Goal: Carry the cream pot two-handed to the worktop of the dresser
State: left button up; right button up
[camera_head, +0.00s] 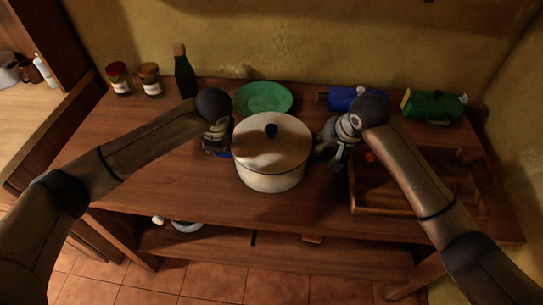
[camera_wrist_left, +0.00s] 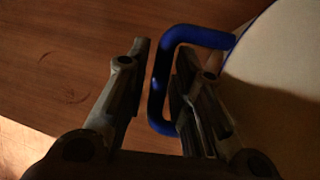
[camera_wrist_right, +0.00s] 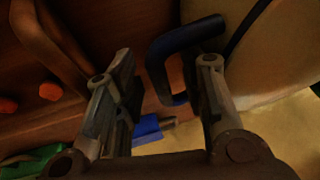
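The cream pot (camera_head: 271,165), with a lid, a dark blue knob and blue side handles, stands upright on the wooden worktop (camera_head: 190,180). My left gripper (camera_head: 219,140) is at its left side. In the left wrist view its fingers are apart, with the blue handle (camera_wrist_left: 160,85) passing between them, nearer the right finger. My right gripper (camera_head: 334,152) is at the pot's right side. In the right wrist view its fingers are apart, with the other blue handle (camera_wrist_right: 158,65) between them, nearer the right finger.
A green plate (camera_head: 263,97) lies close behind the pot. A wooden tray (camera_head: 372,207) is right of it. A blue item (camera_head: 342,98), a green item (camera_head: 433,107), a bottle (camera_head: 184,75) and two jars (camera_head: 120,80) (camera_head: 151,80) stand behind. Another counter (camera_head: 30,110) is at left.

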pick_arm(q)
jog(key=shift+c, duration=0.5)
pick_arm(e)
jog(key=shift+c, duration=0.4)
pick_arm(q)
grip_shut()
pick_arm(e)
jog(key=c, duration=0.5)
grip_shut()
pick_arm(q)
jog(key=shift+w+r, duration=0.2)
pick_arm(e)
jog(key=shift+w+r, duration=0.15)
jog(key=shift+r, duration=0.05)
